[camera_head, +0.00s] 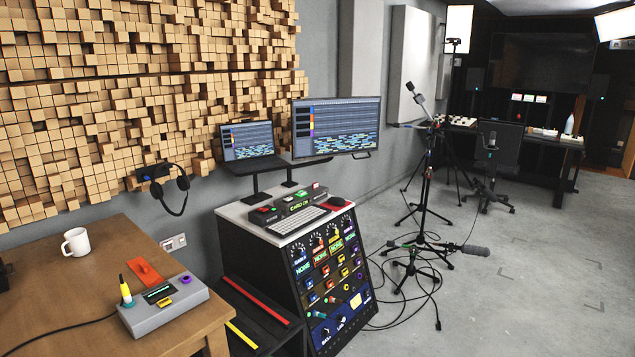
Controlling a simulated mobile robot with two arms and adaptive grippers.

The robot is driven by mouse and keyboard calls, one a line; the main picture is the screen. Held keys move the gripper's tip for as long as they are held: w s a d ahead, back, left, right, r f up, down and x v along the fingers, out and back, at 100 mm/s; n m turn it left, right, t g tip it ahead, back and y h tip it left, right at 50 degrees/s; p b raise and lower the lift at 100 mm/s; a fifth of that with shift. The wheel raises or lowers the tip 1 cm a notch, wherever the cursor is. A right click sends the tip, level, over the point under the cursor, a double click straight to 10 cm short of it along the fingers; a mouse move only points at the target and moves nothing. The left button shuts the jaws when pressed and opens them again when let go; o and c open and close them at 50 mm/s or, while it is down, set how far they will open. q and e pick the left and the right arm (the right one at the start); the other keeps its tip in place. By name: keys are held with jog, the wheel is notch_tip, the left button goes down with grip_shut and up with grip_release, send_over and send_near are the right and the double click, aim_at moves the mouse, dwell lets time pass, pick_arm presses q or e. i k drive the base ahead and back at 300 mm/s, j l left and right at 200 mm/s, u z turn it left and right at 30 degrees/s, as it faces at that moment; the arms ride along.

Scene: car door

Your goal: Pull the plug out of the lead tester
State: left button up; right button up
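The lead tester (165,316) is a grey sloped box near the right front part of the wooden table (60,285). It has a small green-lit display (158,293) and a purple ring (186,279) at its right. A yellow plug (126,291) stands upright at the tester's left end, with its lower end in a green ring; how deep it sits cannot be seen. An orange plate (145,271) lies just behind the tester. Neither of my grippers shows in the head view.
A white mug (76,242) stands behind the tester, and a black cable (60,334) runs along the table's left. A headset (170,190) hangs on the wall. A control console (330,265) stands right of the table; microphone stands (424,200) and loose cables occupy the floor beyond.

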aim_at(125, 292)
jog(key=i+j+u, duration=0.1)
jog(key=i+u, duration=0.2)
jog(key=i, duration=0.4)
jog(key=i+l+u, duration=0.1)
jog(key=i+u, duration=0.2)
jog(key=i, duration=0.4)
